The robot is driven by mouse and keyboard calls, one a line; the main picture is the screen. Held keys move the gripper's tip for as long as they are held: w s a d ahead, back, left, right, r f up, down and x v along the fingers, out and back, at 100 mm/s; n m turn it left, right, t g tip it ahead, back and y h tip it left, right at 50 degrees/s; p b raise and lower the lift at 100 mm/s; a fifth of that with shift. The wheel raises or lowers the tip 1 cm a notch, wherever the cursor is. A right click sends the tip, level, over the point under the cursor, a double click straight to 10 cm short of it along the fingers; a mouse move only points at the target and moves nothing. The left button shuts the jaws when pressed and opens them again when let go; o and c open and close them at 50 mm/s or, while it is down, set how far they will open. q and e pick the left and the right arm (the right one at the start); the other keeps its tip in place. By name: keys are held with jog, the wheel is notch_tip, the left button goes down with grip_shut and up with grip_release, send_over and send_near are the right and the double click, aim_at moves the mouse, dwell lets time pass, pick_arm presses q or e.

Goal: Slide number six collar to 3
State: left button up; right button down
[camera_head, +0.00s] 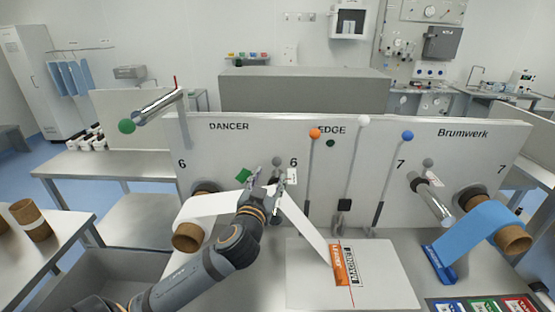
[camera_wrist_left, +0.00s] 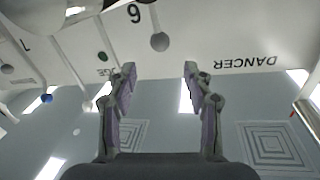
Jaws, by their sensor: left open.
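Below that 6, a grey round knob (camera_head: 277,161) and a white tag (camera_head: 292,176) show; I cannot make out a collar or scale marks there. My left gripper (camera_head: 265,182) is open and empty, in front of the panel beside the tag, and partly hides this spot. In the left wrist view, its two fingers (camera_wrist_left: 162,95) stand apart with nothing between them. The grey knob (camera_wrist_left: 160,42) appears beyond them, beside an upside-down 6. My right gripper is not in view.
A white web (camera_head: 210,204) runs from a brown roll (camera_head: 187,237) past my left arm to a board (camera_head: 385,285). Levers with an orange ball (camera_head: 315,133), white ball (camera_head: 364,121) and blue ball (camera_head: 407,135) stand to the right. A blue web (camera_head: 470,235) hangs further right.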

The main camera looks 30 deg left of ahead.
aim_at(275, 165)
pick_arm(q)
jog(key=shift+p+x, duration=0.35)
jog(key=shift+x, duration=0.65)
jog(key=shift+p+x, duration=0.3)
jog(key=shift+x, duration=0.95)
jog(key=x, duration=0.1)
jog(key=p+x, duration=0.1)
jog(key=x, duration=0.1)
jog(key=f+x, duration=0.1)
jog(key=x, duration=0.1)
jog(key=shift+w+a, duration=0.15)
jog(key=shift+a, duration=0.05)
jog(key=shift+w+p, duration=0.15)
jog(key=shift+p, duration=0.15)
jog(key=shift+c, duration=0.5)
jog(key=c, duration=1)
grip_shut()
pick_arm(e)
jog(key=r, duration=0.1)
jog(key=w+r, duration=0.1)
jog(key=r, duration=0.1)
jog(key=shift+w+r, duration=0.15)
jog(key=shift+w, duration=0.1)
